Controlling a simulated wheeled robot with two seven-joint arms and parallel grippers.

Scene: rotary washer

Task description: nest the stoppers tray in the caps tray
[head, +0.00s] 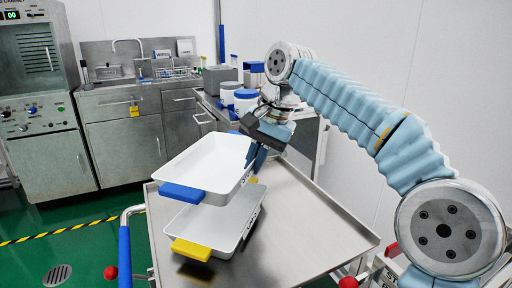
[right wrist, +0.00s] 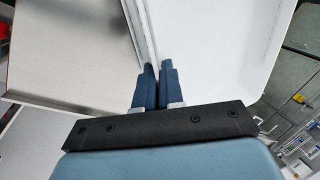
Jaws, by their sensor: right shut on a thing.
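A white tray with a blue handle (head: 183,194) hangs above a white tray with a yellow handle (head: 225,228) in the head view. The yellow-handled tray rests on the steel cart top. The upper tray covers much of the lower one's inside and is slightly offset towards the left and back. No readable label tells which is the stoppers or caps tray. My right gripper (head: 257,155) is shut on the right-hand wall of the blue-handled tray. In the right wrist view its fingers (right wrist: 158,70) pinch the white rim. My left gripper is not in view.
The steel cart top (head: 310,232) is bare to the right of the trays. Blue-lidded white tubs (head: 246,100) stand on a counter behind. A sink cabinet (head: 125,125) is at the back left, and a blue-gripped cart handle (head: 125,250) is at the front left.

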